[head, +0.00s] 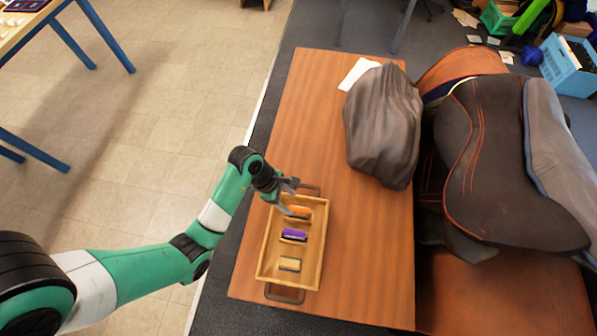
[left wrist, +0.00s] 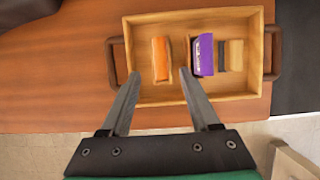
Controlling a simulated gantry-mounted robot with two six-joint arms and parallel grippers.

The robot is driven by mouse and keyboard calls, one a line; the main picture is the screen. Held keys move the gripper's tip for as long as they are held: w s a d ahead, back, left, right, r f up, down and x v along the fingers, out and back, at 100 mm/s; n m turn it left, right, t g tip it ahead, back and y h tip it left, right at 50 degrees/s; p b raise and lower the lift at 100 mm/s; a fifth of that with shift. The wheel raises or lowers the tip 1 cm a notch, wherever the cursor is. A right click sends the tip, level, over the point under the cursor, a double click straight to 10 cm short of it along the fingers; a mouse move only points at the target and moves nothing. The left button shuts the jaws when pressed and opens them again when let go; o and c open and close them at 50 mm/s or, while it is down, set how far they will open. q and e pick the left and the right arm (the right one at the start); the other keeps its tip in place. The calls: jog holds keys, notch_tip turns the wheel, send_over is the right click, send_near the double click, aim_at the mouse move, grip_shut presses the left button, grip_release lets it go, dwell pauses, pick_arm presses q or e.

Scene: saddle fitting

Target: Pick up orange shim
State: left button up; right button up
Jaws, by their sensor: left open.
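The orange shim (head: 299,212) lies at the far end of a wooden tray (head: 266,250). In the left wrist view the orange shim (left wrist: 161,58) stands clear of the tray walls, slightly ahead of and between the fingertips. My left gripper (head: 285,197) is over the far end of the tray, close to the shim. In the left wrist view the left gripper (left wrist: 159,77) is open, with nothing between its fingers, and its right fingertip is between the orange shim and the purple block. The right gripper is not in view.
A purple block (head: 294,235) and a tan and dark block (head: 290,264) sit in the same tray. The tray rests on a wooden table (head: 350,270). A grey cloth-like bundle (head: 383,120) and a dark saddle (head: 500,160) are to the right. Bare tabletop lies right of the tray.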

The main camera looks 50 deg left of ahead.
aim_at(296, 208)
pick_arm(q)
jog(key=x, duration=0.3)
jog(key=shift+w+d+f+b, duration=0.1)
jog(key=shift+f+b, duration=0.2)
jog(key=shift+f, duration=0.05)
jog(key=b+x, duration=0.1)
jog(key=x, duration=0.4)
jog(key=shift+f+b, duration=0.1)
jog(key=shift+b, duration=0.25)
grip_shut()
